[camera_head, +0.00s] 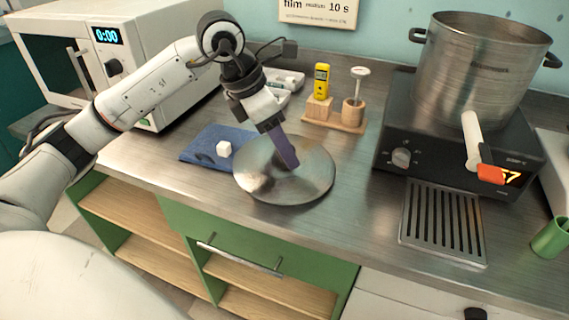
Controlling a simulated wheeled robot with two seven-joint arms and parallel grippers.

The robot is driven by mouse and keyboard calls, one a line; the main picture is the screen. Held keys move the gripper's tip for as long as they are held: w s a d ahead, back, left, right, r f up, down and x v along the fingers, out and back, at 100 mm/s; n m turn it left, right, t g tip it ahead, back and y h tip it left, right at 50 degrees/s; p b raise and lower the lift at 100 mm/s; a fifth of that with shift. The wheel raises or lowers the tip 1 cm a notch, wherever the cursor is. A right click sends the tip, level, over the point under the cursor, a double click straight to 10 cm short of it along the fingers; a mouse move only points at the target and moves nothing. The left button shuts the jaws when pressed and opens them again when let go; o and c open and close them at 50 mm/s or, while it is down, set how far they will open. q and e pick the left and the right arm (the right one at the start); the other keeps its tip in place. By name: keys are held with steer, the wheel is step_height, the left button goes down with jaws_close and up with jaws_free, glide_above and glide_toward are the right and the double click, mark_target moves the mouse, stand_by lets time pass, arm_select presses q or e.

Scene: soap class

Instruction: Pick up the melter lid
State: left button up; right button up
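The melter lid (312,187) is a round, shiny metal disc lying on the steel counter in the middle of the head view. My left gripper (286,160) reaches down from above onto the middle of the lid. Its purple-grey fingers overlap in this view, so their gap does not show. The gripper hides the lid's centre, and I cannot tell whether a knob is between the fingers. The large metal melter pot (480,75) stands open on its black base (435,150) at the right. My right gripper is not in view.
A blue cloth (205,147) with a white cube (224,149) lies left of the lid. Behind are a wooden stand (334,120) with a yellow device (321,82), and a white oven (125,50). A drip grate (443,225) and green cup (549,239) are right.

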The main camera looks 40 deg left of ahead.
arm_select(q)
jaws_close()
